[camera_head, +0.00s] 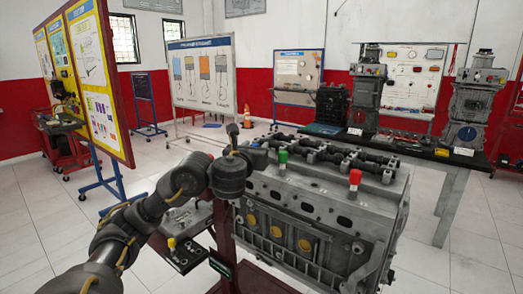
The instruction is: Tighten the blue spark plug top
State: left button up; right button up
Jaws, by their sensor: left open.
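The grey engine block (330,215) stands on a dark red stand in the middle of the view. A green spark plug top (283,157) and a red spark plug top (355,178) stand upright on its upper face. I cannot make out a blue top; my left wrist and gripper cover the left end of the block's top. My left gripper (246,147) is at that left end, left of the green top. It is open, and its fingers are partly hidden by the wrist. Whether it touches anything is unclear. My right gripper is not in view.
A dark tray with small parts (185,250) is fixed at the stand's left. A long black-topped bench (420,152) with engine units stands behind. Display boards (202,75) stand at the back and left. An orange cone (247,118) stands on the floor.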

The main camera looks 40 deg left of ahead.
pick_arm(q)
jog(key=shift+w, duration=0.1)
jog(key=shift+a, duration=0.1)
jog(key=shift+c, duration=0.5)
grip_shut()
